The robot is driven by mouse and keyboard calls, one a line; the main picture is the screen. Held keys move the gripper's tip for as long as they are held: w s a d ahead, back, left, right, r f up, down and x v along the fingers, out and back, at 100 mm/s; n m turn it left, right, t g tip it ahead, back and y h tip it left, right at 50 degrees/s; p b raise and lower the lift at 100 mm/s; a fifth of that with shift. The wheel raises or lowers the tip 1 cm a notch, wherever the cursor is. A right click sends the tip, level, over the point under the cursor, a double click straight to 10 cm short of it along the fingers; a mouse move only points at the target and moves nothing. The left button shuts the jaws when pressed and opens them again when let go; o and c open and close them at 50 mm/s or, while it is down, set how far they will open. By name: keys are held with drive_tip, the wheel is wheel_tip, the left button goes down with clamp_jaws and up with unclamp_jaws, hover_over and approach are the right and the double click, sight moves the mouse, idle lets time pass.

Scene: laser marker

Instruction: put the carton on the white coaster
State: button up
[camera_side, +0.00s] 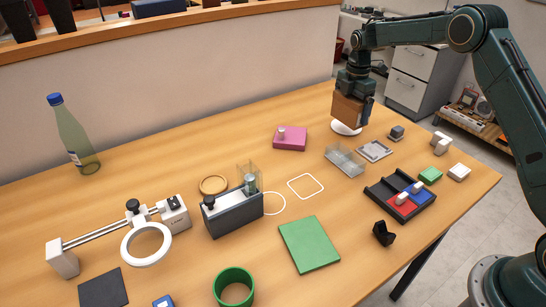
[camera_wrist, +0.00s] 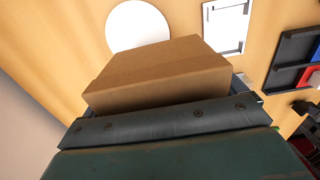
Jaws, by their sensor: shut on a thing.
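The carton is a brown cardboard box (camera_side: 348,108) at the back right of the table in the side view. My gripper (camera_side: 360,98) is shut on it and points down. In the wrist view the carton (camera_wrist: 160,72) fills the middle, held against the dark gripper edge (camera_wrist: 170,120). The white coaster (camera_side: 345,128) shows below the carton in the side view, partly hidden by it. In the wrist view the round white coaster (camera_wrist: 137,24) lies just beyond the carton, which covers its near edge. Whether the carton touches the coaster I cannot tell.
A small dark cube (camera_side: 397,132), a grey framed plate (camera_side: 375,151) and a clear tray (camera_side: 345,160) are near the coaster. A pink block (camera_side: 290,140) stands to its left. A dark divided tray (camera_side: 386,188) is nearer the front. The table behind the pink block is clear.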

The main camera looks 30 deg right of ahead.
drive_tip(key=shift+f, duration=0.25)
drive_tip(key=shift+f, duration=2.05)
drive_tip(key=shift+f, duration=0.15)
drive_tip(key=o, duration=0.7)
wheel_tip(320, 180, up, 12)
drive_tip(key=shift+f, duration=0.15)
drive_tip(key=shift+r, duration=0.3)
